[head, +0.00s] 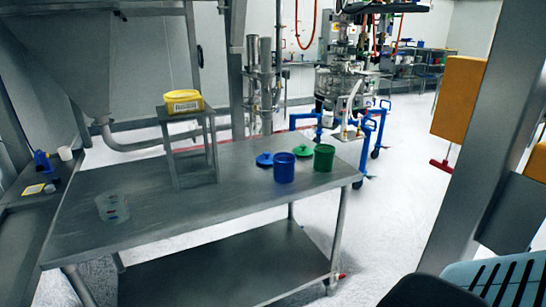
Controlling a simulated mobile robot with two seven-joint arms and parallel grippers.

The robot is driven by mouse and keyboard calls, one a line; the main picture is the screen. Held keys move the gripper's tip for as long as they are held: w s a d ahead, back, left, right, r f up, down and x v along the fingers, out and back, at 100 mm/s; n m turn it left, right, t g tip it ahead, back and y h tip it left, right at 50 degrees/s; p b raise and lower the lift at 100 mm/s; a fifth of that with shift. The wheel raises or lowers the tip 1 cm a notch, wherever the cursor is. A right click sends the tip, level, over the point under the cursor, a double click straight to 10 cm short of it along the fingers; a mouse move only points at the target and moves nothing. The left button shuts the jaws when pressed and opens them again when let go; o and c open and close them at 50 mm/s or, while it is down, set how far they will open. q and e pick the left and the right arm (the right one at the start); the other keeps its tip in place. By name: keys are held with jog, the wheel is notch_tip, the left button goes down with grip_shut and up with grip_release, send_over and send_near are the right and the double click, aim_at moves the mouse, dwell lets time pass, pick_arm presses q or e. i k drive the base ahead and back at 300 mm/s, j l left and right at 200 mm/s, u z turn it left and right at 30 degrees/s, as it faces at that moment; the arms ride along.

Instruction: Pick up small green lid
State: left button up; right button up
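The small green lid (303,151) lies on the steel table (230,195), near its back right. A knob shows on its top. It sits between and behind the blue container (284,169) and the green container (324,159), which both stand upright. A small blue lid (265,160) lies to the left of the blue container. Neither of my grippers is in view.
A small steel stand (189,152) on the table carries a yellow tub (183,101). A clear container (112,208) stands at the table's left. The middle of the tabletop is clear. A grey column (470,150) rises at the right.

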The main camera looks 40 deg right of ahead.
aim_at(303, 151)
jog(key=k+u, duration=0.7)
jog(key=u, duration=0.25)
jog(key=k+l+u, duration=0.1)
jog(key=k+u, duration=0.75)
jog(key=k+l+u, duration=0.15)
jog(key=k+u, duration=0.15)
jog(key=k+l+u, duration=0.1)
jog(key=k+u, duration=0.45)
jog(key=k, duration=0.7)
jog(key=k+j+u, duration=0.2)
jog(key=k, duration=0.25)
jog(key=k+u, duration=0.25)
jog(key=k, duration=0.15)
jog(key=k+u, duration=0.4)
jog(key=k+j+u, duration=0.15)
jog(key=k+u, duration=0.25)
jog(key=k+l+u, duration=0.1)
jog(key=k+u, duration=0.55)
jog(key=u, duration=0.25)
jog(key=k+l+u, duration=0.15)
jog(key=k+u, duration=0.45)
jog(key=k, duration=0.25)
